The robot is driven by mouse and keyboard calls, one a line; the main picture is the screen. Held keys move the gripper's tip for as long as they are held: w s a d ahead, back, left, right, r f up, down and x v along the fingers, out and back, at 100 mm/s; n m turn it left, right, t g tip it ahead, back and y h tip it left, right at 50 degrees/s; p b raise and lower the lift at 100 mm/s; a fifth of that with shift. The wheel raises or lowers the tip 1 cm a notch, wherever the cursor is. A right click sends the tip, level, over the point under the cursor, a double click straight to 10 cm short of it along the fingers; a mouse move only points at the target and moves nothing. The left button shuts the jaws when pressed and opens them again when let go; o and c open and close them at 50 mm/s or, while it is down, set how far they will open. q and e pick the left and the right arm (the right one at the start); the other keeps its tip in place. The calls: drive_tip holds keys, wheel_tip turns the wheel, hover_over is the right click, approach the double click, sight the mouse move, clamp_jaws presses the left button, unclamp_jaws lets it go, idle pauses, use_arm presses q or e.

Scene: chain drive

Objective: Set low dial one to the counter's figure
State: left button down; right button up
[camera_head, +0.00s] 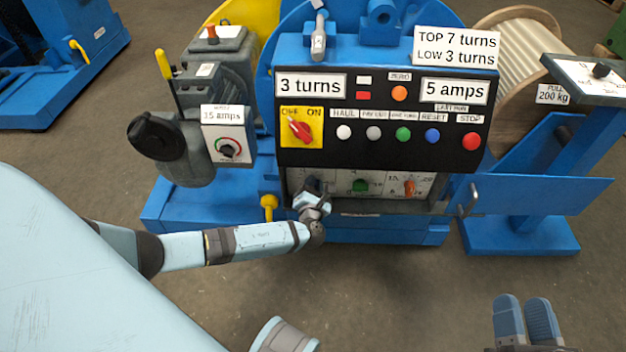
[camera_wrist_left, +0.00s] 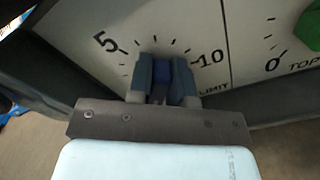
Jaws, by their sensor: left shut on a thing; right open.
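My left gripper (camera_head: 312,192) is at the left end of the low dial panel, under the black console. In the left wrist view its fingers are shut on a blue knob (camera_wrist_left: 160,72). The white dial face (camera_wrist_left: 188,22) around the knob shows 5 at left, 10 at right and the end of a label reading LIMIT. The knob's pointer is hidden, so its setting cannot be read. A display (camera_head: 310,86) reads 3 turns. A sign (camera_head: 457,47) reads TOP 7 turns, LOW 3 turns. My right gripper (camera_head: 525,318) is open and empty at the bottom right.
A green knob (camera_head: 360,186) and an orange knob (camera_head: 409,187) sit right of the held knob. A panel door (camera_head: 540,196) stands open at right. A yellow knob (camera_head: 268,202) is left of my gripper. The floor in front is clear.

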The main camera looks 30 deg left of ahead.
use_arm(q)
drive_tip(key=shift+d+r+m+p, duration=0.1)
drive_tip(key=shift+r+m+p, duration=0.15)
drive_tip(key=shift+m+p, duration=0.6)
drive_tip(key=m+p, duration=0.2)
drive_tip(key=p, duration=0.1)
drive_tip(key=shift+d+f, duration=0.1)
drive_tip(key=m+p, duration=0.1)
drive_tip(key=p, duration=0.1)
drive_tip(key=m+p, duration=0.2)
drive_tip(key=shift+f+m, duration=0.25)
drive_tip(key=shift+f, duration=0.05)
drive_tip(key=shift+w+m+p, duration=0.1)
drive_tip(key=shift+m+p, duration=0.3)
drive_tip(key=shift+p, duration=0.1)
drive_tip(key=m, duration=0.1)
drive_tip(key=m+p, duration=0.1)
drive_tip(key=shift+f+m, duration=0.25)
drive_tip(key=shift+m, duration=0.05)
drive_tip(key=shift+f+m+p, duration=0.3)
drive_tip(key=shift+m+p, duration=0.55)
drive_tip(key=shift+m, duration=0.45)
use_arm(e)
drive_tip(key=s+d+f+g+h, duration=0.2)
drive_tip(key=d+f+g+h, duration=0.3)
drive_tip(key=f, duration=0.3)
drive_tip(key=shift+s+d+f+m+g, duration=0.3)
drive_tip(key=shift+d+f, duration=0.1)
drive_tip(key=shift+d, duration=0.15)
drive_tip(key=shift+f, duration=0.1)
